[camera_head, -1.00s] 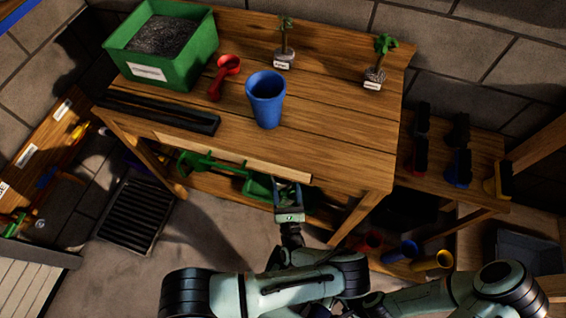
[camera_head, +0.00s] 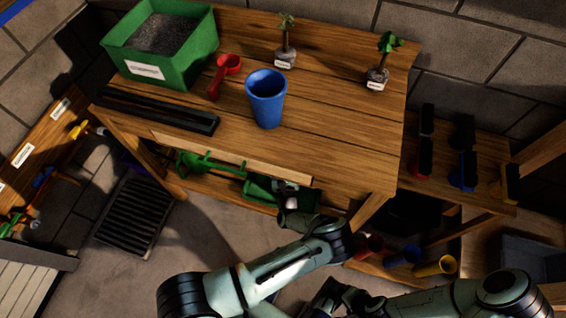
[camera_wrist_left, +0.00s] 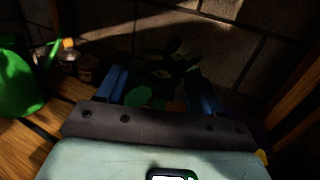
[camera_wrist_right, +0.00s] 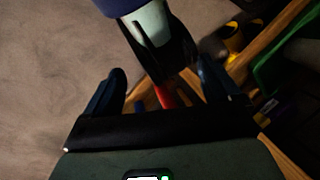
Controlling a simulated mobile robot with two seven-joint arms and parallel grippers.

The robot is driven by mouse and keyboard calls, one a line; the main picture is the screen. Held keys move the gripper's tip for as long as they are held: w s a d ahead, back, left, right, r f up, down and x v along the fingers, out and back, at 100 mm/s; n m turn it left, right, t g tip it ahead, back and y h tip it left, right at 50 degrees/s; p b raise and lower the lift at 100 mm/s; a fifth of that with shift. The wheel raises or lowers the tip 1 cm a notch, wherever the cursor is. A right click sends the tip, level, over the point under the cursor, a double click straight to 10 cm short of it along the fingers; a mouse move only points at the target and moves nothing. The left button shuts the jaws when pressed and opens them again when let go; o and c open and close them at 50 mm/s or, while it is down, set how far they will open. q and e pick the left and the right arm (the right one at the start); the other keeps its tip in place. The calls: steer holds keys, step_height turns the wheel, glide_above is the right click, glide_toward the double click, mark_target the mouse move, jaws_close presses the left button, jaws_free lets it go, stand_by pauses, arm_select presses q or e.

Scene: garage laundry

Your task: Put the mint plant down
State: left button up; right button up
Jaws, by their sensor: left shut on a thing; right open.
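My left gripper (camera_wrist_left: 157,82) reaches under the bench top at lower-shelf height. In the left wrist view its blue fingers are shut on a plant with dark leaves (camera_wrist_left: 176,60), presumably the mint plant. The plant's lower part is hidden by the gripper, and I cannot tell whether it touches the shelf. In the head view the left gripper (camera_head: 287,188) shows just below the bench's front edge. My right gripper (camera_wrist_right: 160,88) is open and empty, low over the floor; it is mostly hidden in the head view.
The bench top (camera_head: 330,130) bears a green soil bin (camera_head: 188,72), red scoop (camera_head: 216,83), blue cup (camera_head: 266,98), black tray (camera_head: 160,108) and two labelled seedlings (camera_head: 285,52) (camera_head: 378,75). Green tools (camera_head: 195,165) lie on the lower shelf.

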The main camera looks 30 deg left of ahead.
arm_select(q)
steer(key=shift+w+a+f+g+b, duration=0.15)
steer(key=shift+f+b, duration=0.1)
steer(key=shift+f, duration=0.3)
steer(key=shift+w+a+f+g+b, duration=0.15)
steer(key=shift+f+b, duration=0.1)
steer(key=shift+f, duration=0.3)
steer(key=shift+d+f, duration=0.1)
steer(key=shift+f, duration=0.1)
arm_select(e)
steer(key=shift+w+d+f, duration=0.3)
steer(key=shift+w+f, duration=0.2)
steer(key=shift+w, duration=0.1)
arm_select(q)
steer(key=shift+f, duration=0.2)
steer(key=o, duration=1.6)
steer(key=shift+c, duration=0.2)
arm_select(e)
steer(key=shift+w+f+t, duration=0.1)
steer(key=shift+t, duration=0.2)
arm_select(q)
steer(key=shift+r, duration=0.1)
